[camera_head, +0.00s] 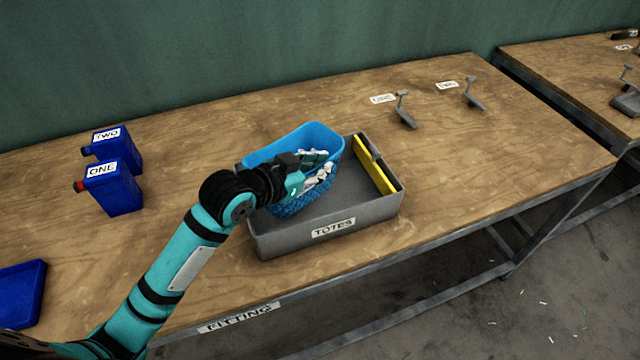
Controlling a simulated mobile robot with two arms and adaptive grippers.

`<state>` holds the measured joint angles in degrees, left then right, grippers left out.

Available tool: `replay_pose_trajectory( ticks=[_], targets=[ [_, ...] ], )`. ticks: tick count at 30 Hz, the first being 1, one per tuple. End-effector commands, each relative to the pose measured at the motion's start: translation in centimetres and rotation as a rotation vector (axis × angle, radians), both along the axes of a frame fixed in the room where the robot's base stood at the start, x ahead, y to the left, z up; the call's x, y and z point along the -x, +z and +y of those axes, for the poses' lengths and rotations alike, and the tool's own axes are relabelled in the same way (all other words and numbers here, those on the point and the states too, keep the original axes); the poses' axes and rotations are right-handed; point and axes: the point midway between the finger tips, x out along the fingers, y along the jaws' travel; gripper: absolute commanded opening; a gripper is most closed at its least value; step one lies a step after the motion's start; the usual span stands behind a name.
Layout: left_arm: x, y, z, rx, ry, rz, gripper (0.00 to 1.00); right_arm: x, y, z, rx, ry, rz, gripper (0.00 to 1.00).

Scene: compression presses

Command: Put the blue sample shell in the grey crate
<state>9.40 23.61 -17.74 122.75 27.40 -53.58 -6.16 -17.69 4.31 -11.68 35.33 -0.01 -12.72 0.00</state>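The blue sample shell (329,137) is a basket-like container with a woven-looking lower side. It is in or just above the left part of the grey crate (285,238), which is labelled TOTES; I cannot tell whether it touches the crate floor. My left gripper (312,168) reaches over the shell's left side, with its fingers over the shell's opening. White and teal shapes there are hard to separate into fingers and contents. Whether the fingers are shut on the shell is unclear. My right gripper is not in view.
Two blue canisters labelled ONE (118,193) and TWO (126,152) stand at the left. A blue tray (22,290) lies at the front left. A yellow piece (374,165) lies along the crate's right side. Two grey levered fixtures (404,112) (473,96) stand behind right. Bare wood surrounds the crate.

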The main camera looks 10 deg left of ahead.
Motion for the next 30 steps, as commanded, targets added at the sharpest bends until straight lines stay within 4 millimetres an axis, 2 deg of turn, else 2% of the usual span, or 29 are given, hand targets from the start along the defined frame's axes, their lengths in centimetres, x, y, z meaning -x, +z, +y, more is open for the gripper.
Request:
replay_pose_trajectory(
  ticks=[3,9,12,23,24,27,30],
  targets=[
    [0.0,-1.0,0.0,0.001,0.0,0.0,0.0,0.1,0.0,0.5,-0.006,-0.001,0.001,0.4],
    [0.0,-3.8,0.0,0.002,0.0,0.001,0.0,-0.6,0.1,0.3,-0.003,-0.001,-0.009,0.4],
    [0.0,-4.5,0.0,0.002,0.0,-0.001,0.0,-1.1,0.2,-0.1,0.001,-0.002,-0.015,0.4],
    [0.0,-4.9,0.0,0.001,0.0,-0.002,0.0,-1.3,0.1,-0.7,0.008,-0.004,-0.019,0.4],
    [0.0,-4.9,0.0,0.001,0.0,-0.002,0.1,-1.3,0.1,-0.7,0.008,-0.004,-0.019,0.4],
    [0.0,-4.9,0.0,0.001,0.0,-0.002,0.23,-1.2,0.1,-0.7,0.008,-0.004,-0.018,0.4],
    [0.0,-4.9,0.0,0.001,0.0,-0.002,0.29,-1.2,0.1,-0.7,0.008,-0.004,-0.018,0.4]
  ],
)
